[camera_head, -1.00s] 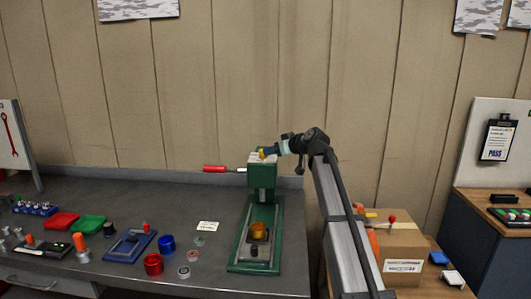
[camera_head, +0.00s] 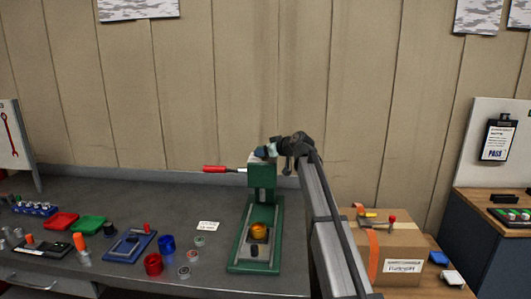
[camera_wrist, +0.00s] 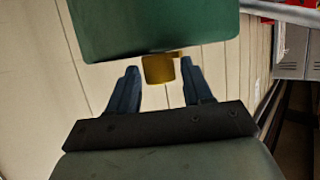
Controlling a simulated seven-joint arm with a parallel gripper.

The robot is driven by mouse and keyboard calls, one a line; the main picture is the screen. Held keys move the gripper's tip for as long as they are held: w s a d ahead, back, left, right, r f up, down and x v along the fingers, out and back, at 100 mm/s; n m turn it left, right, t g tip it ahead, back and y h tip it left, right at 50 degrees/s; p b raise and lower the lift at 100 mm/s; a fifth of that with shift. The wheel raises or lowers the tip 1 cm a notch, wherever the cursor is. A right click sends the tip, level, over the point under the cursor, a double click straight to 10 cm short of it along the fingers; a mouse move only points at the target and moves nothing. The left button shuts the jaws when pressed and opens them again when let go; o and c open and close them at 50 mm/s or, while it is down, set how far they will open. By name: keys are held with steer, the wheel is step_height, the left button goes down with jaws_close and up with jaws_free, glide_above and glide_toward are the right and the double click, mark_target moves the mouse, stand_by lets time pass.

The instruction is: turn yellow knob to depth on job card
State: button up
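The green press (camera_head: 263,182) stands upright on the bench with a red-handled lever (camera_head: 217,169) out to its left. The yellow knob (camera_wrist: 158,69) shows in the wrist view against the press's green body (camera_wrist: 150,25). My gripper is open, its dark blue fingers (camera_wrist: 160,85) apart on either side of the knob, with small gaps showing. In the head view my gripper (camera_head: 265,152) is at the top of the press and the knob is hidden. A white card (camera_head: 208,226), likely the job card, lies left of the press; its text is too small to read.
An orange round piece (camera_head: 259,230) sits on the press base. A cardboard box (camera_head: 403,246) stands right, beside my arm. The wall is close behind.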

steer(key=c, duration=0.8)
steer(key=shift+s+m+t+h, duration=0.15)
steer(key=shift+m+t+h, duration=0.15)
steer(key=shift+m, duration=0.1)
steer(key=shift+a+m+t+h, duration=0.1)
steer(key=shift+m+t+h, duration=0.3)
steer(key=shift+m+h, duration=0.1)
steer(key=m+h, duration=0.1)
steer(key=m+t+h, duration=0.1)
steer(key=m+h, duration=0.1)
steer(key=m+t+h, duration=0.1)
steer(key=shift+s+a+h, duration=0.1)
steer(key=shift+a+h, duration=0.25)
steer(key=shift+h, duration=0.05)
steer(key=shift+a+m+h, duration=0.15)
steer(key=shift+m+h, duration=1.25)
steer(key=shift+h, duration=0.1)
steer(key=shift+a+m+h, duration=0.1)
steer(key=shift+m+h, duration=1.3)
steer(key=shift+h, duration=0.1)
steer(key=shift+m+h, duration=0.3)
steer(key=o, duration=1)
